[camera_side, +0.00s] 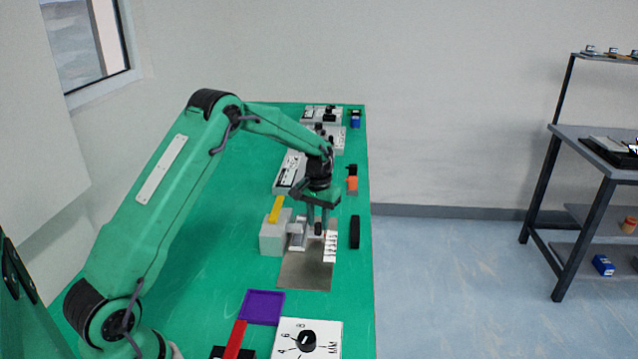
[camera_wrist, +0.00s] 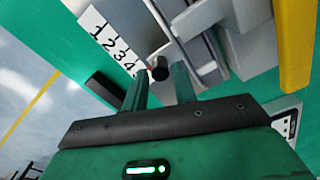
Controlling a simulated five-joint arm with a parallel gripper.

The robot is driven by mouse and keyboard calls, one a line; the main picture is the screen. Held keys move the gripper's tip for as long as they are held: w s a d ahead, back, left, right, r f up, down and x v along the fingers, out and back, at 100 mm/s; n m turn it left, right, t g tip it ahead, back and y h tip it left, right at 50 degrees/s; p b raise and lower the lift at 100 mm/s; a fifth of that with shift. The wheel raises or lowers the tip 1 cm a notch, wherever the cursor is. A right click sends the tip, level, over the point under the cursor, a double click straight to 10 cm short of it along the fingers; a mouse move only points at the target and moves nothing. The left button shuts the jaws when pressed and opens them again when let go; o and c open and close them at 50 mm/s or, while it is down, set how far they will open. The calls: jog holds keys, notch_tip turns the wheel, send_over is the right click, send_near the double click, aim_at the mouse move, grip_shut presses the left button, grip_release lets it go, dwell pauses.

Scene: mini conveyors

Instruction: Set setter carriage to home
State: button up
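The setter is a pale grey block (camera_side: 271,237) with a metal slide, standing on a bare metal plate (camera_side: 305,278). A white numbered scale (camera_side: 330,246) lies along its right side, and the wrist view shows its digits (camera_wrist: 108,42). What looks like the carriage's black knob (camera_side: 318,229) sits beside the scale. My gripper (camera_side: 318,212) points down over the setter. In the wrist view my gripper (camera_wrist: 160,78) is open, with the knob (camera_wrist: 160,69) appearing between its fingertips. Gaps show on both sides of the knob, and I cannot tell its depth. The carriage is partly hidden.
A yellow bar (camera_side: 277,209) rises by the block. A black piece (camera_side: 355,232) stands to the right. A purple tray (camera_side: 262,307), a red lever (camera_side: 235,340) and a dial panel (camera_side: 292,340) are nearer. More devices stand behind. The green table's left side is clear.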

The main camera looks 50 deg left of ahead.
jog(key=shift+f, duration=1.05)
jog(key=shift+c, duration=0.5)
grip_shut()
jog(key=shift+s+d, duration=4.35)
jog(key=shift+d, duration=0.15)
jog(key=shift+o, duration=0.5)
grip_release()
jog(key=shift+s, duration=0.1)
jog(key=shift+a+r, duration=0.1)
